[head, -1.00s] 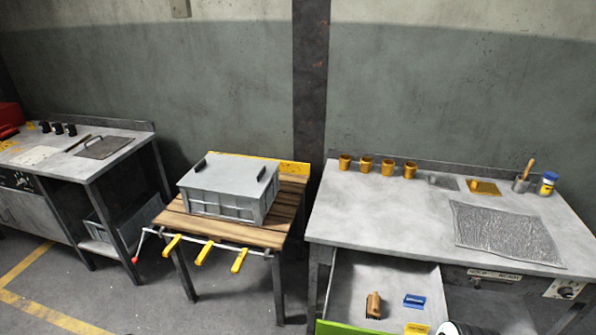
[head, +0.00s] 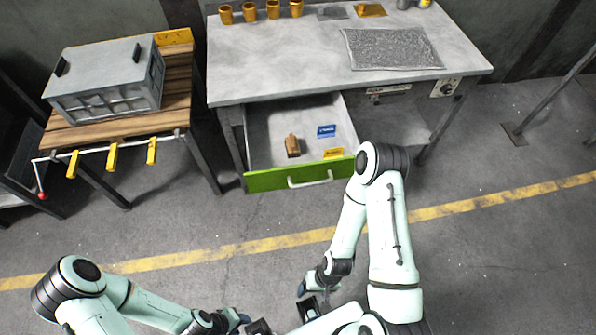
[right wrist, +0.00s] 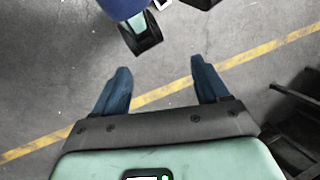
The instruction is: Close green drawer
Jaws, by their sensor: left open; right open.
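The green drawer (head: 268,180) is pulled out from under the grey workbench in the head view, with its green front toward me and a pale handle (head: 310,179) on it. It holds a brown brush (head: 292,146), a blue item (head: 326,130) and a yellow item (head: 333,153). My right gripper (head: 313,299) is open and empty, below and apart from the drawer front in the picture. Its two blue fingers are spread over bare floor in the right wrist view (right wrist: 160,82). My left gripper (head: 245,322) is open at the bottom edge, partly cut off, also away from the drawer.
The workbench (head: 290,60) carries several copper-coloured cups and a textured grey mat (head: 392,48). A wooden table (head: 175,95) with a grey crate (head: 108,80) and yellow-handled clamps stands at left. The floor before the drawer is clear, crossed by a yellow line (head: 240,248).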

